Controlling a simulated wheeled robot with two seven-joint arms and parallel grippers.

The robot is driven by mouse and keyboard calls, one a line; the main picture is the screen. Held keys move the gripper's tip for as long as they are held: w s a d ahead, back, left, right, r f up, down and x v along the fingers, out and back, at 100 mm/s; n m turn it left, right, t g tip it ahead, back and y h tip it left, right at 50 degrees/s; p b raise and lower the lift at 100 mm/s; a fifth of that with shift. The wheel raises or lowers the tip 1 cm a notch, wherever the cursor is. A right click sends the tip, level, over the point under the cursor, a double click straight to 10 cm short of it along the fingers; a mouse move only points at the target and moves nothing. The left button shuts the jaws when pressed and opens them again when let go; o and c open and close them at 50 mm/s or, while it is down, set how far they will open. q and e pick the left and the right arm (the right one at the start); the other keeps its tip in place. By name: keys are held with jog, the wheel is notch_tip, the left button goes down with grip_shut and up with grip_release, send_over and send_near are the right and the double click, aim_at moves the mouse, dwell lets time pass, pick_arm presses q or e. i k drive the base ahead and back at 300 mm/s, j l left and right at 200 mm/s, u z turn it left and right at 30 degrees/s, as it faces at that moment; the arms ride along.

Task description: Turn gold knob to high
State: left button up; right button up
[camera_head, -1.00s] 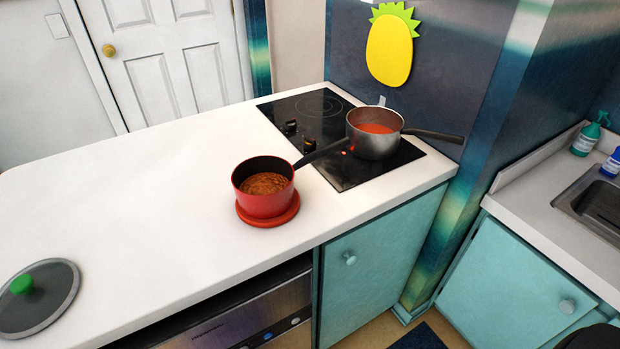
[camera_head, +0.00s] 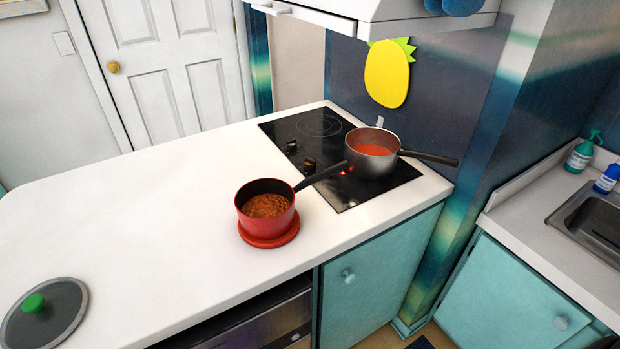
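Two small knobs stand on the black cooktop (camera_head: 330,190), left of the grey saucepan: a rear knob (camera_head: 291,146) and a front knob (camera_head: 309,165). Both look dark, with small lighter glints. The grey saucepan (camera_head: 372,165) with red sauce sits on the front right of the cooktop. A small red light (camera_head: 343,173) glows beside it. A round gold knob (camera_head: 114,67) also shows on the white door at the back left. Neither of my grippers is in view.
A red pot (camera_head: 266,218) of brown food stands on a red trivet (camera_head: 268,242), its dark handle reaching over the cooktop edge near the knobs. A green-knobbed lid (camera_head: 62,318) lies front left. A white hood (camera_head: 400,28) overhangs the cooktop.

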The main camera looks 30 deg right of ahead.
aim_at(309, 164)
jog(key=k+l+z, duration=0.65)
jog(key=z, duration=0.15)
